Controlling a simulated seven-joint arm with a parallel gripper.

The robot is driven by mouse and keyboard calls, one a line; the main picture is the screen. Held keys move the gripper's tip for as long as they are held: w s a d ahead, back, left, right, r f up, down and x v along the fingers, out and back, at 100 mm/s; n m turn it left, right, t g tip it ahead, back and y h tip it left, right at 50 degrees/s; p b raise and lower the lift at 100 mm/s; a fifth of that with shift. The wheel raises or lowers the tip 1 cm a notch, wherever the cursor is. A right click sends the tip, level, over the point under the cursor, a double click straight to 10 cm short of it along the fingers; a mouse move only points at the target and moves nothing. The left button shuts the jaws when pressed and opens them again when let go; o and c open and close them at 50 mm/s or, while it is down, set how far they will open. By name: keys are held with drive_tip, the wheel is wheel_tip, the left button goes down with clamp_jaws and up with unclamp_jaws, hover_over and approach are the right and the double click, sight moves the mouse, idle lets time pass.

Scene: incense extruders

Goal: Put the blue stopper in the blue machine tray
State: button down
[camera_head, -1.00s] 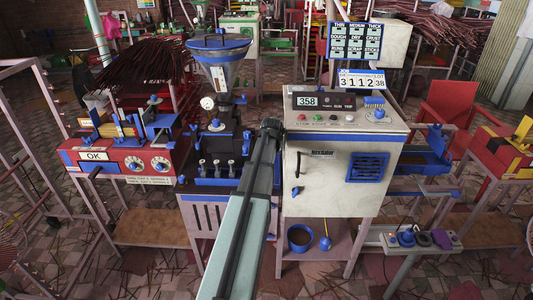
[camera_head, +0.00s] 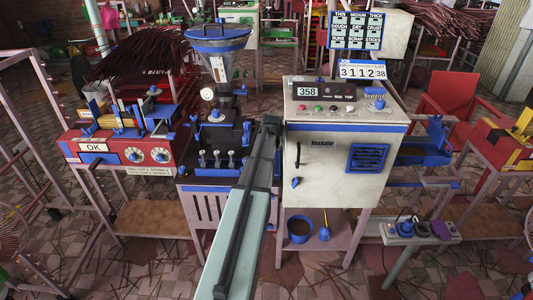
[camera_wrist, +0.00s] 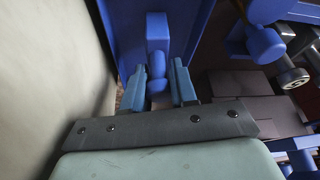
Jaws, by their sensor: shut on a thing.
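My gripper (camera_wrist: 160,86) is shut on a small rounded blue piece (camera_wrist: 157,66) between its two blue-grey fingers. I cannot tell whether this is the blue stopper. A blue block and blue panel (camera_wrist: 120,25) lie just beyond it. In the head view my arm's end is at the left side of the pale cabinet, and the fingers are hidden. The hopper machine (camera_head: 212,140) with blue trim stands left of the arm, with a blue front ledge (camera_head: 205,171). A blue tray-like part (camera_head: 425,152) sits right of the cabinet. I cannot tell which is the machine tray.
The pale cabinet (camera_head: 335,165) rises close on my gripper's left in the wrist view. A red machine (camera_head: 120,155) stands at the left. A blue bowl (camera_head: 300,229) sits on the cabinet's lower shelf.

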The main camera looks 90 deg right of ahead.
drive_tip(key=shift+f, duration=0.5)
drive_tip(key=c, duration=0.8)
unclamp_jaws()
